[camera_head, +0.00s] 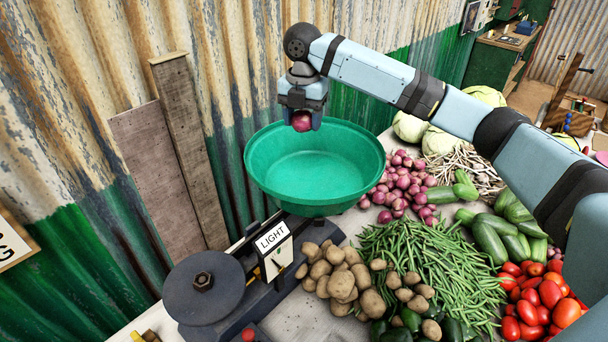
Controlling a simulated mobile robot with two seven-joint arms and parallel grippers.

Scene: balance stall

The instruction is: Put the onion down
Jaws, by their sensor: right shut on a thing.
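A red-purple onion (302,122) is held between the fingers of my right gripper (301,117). The gripper is shut on it and points down, in front of the corrugated wall, over the far left part of a green bowl (262,187). The bowl is wide and looks empty. It rests on a dark balance scale (245,296) whose sign (273,250) reads "LIGHT". A heap of similar onions (405,188) lies on the table right of the bowl. My left gripper is not in view.
Potatoes (341,280), green beans (420,262), tomatoes (540,298), courgettes (488,240) and cabbages (441,140) crowd the table to the right. Wooden boards (187,140) lean against the corrugated wall. My right arm crosses above the vegetables.

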